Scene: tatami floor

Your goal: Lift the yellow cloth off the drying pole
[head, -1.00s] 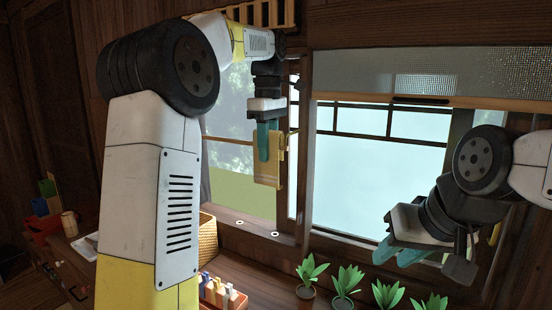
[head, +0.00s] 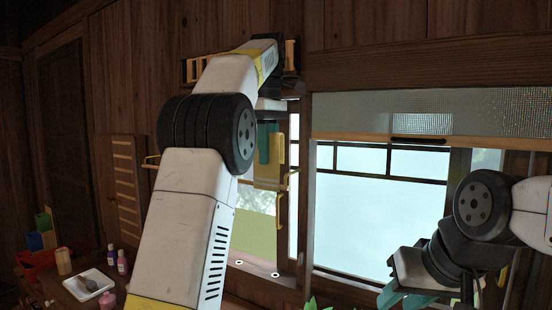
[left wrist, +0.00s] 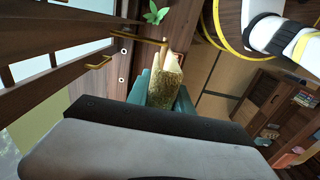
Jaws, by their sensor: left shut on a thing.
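My left gripper (head: 268,143) has teal fingers shut on the yellow cloth (head: 268,175), which hangs down from them in front of the window's left frame. In the left wrist view the cloth (left wrist: 167,88) is a folded, dull yellow piece between the fingers (left wrist: 162,98). A brass-coloured rod (left wrist: 150,42) ends close to the cloth there; I cannot tell whether they touch. In the head view, the drying pole is not clearly made out, as my left arm covers much of that area. My right gripper (head: 402,299) is low at the right, fingers apart and empty, partly cut off below.
A wooden slatted rack (head: 125,180) is on the left wall. A white tray (head: 92,284) and small bottles (head: 122,262) stand at lower left. A blind (head: 420,113) covers the window top.

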